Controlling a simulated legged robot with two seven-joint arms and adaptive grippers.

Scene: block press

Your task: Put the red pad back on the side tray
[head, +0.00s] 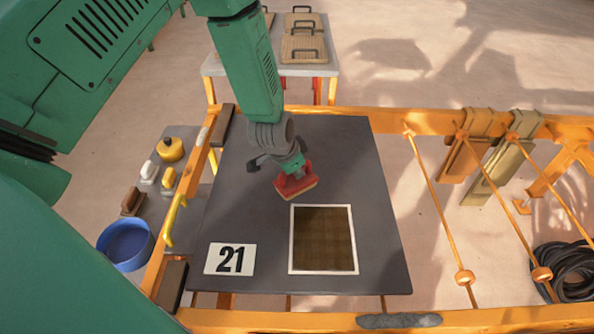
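The red pad (297,184) is a small block with a pale underside, tilted over the dark press board (250,200), just above the framed brown square. My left gripper (291,168) comes down from above and appears shut on the top of the pad. Its fingers partly hide the pad's grip, and the gap between pad and board is hard to judge. My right gripper is not in view.
A "21" card (230,259) lies on the board.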

